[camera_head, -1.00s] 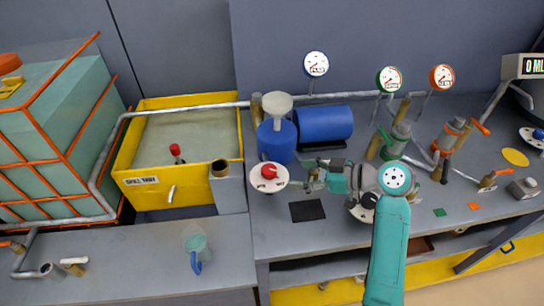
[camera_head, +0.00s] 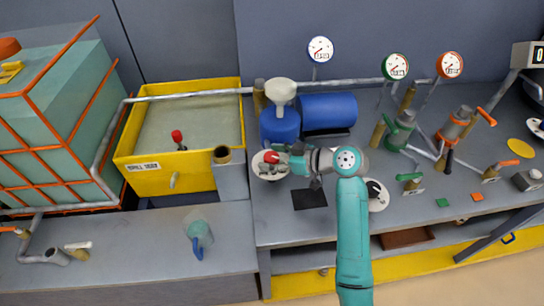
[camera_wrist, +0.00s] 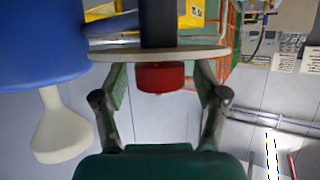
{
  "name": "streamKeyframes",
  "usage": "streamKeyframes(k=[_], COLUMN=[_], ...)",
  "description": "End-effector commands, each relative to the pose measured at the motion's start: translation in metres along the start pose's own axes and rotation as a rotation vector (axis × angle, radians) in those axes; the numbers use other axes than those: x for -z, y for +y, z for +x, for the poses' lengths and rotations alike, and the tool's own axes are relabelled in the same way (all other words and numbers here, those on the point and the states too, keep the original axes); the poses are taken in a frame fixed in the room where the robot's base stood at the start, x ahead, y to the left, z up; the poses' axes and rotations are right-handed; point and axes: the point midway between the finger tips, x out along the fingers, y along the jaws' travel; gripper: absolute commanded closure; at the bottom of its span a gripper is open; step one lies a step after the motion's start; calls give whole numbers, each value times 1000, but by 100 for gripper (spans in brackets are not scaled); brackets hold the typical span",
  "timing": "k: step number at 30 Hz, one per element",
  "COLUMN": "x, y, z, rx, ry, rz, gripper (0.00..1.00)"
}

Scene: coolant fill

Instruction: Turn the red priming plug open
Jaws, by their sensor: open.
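The red priming plug (camera_head: 271,157) is a round red knob on a white disc (camera_head: 262,170), in front of the blue pump body. In the wrist view the red plug (camera_wrist: 160,79) hangs under the disc's rim (camera_wrist: 110,54), as that picture is upside down. My gripper (camera_head: 279,158) has come up to the plug from the right. In the wrist view its two fingers stand on either side of the plug, with a visible gap on each side. The gripper is open and holds nothing. In the head view it partly hides the disc.
A blue cylinder with a pale funnel (camera_head: 280,92) stands just behind the plug. The yellow spill tank (camera_head: 150,172) with a red-topped handle (camera_head: 177,136) is to the left. A jug (camera_head: 198,232) stands on the left bench. Valves and gauges fill the right side.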

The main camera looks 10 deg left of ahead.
Motion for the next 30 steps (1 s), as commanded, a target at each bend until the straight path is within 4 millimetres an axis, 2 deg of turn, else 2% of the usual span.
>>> streamKeyframes(k=[8, 15, 23, 30], x=[0, 0, 0, 0], y=[0, 0, -1, -2], z=[1, 1, 1, 2], rx=[0, 0, -12, -97], ry=[0, 0, 0, 0], rz=[-1, 0, 5, 39], gripper=[28, 88, 89, 89])
